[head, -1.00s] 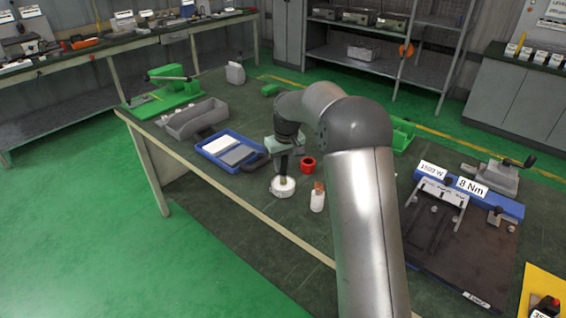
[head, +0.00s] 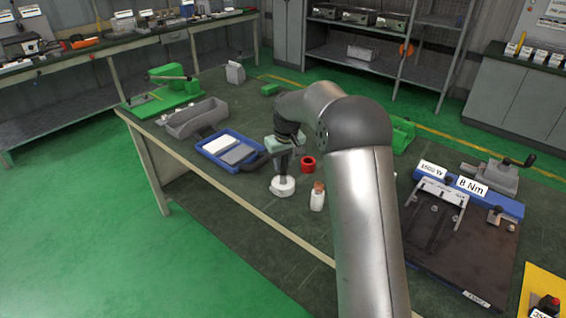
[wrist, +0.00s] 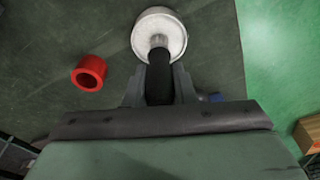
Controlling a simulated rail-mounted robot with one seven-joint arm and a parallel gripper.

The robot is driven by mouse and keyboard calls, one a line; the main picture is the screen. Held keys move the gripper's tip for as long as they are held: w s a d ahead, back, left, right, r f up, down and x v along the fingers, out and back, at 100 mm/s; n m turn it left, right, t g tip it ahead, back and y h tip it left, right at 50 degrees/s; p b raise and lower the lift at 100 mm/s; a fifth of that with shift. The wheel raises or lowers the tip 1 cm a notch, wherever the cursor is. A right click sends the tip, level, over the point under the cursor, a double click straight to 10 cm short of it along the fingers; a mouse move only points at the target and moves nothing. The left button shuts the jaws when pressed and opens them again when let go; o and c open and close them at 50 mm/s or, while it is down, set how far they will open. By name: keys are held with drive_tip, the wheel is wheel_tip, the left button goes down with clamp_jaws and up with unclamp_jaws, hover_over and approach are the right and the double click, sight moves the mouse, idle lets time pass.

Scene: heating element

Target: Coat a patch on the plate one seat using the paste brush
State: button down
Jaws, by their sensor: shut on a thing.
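My gripper (head: 282,165) points down over the left-middle part of the bench. It is shut on the dark handle of the paste brush (wrist: 160,78). The brush's metal neck leads into a round white pot (head: 283,188), which also shows in the wrist view (wrist: 142,33). The bristles are hidden, and how deep they sit I cannot tell. A dark plate fixture (head: 440,255) with slots lies at the right, with labels "1500 W" and "8 Nm" at its back. I cannot tell which part of it is the plate one seat.
A red ring-shaped cup (head: 307,164) and a small white bottle with a brown top (head: 318,197) stand near the pot. A blue tray (head: 207,150) and a grey bin (head: 195,118) lie at the left. My arm crosses the view between pot and fixture.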

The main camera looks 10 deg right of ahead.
drive_tip(key=shift+r+p, duration=2.45)
drive_tip(key=shift+r, duration=1.05)
drive_tip(key=shift+s+f, duration=0.1)
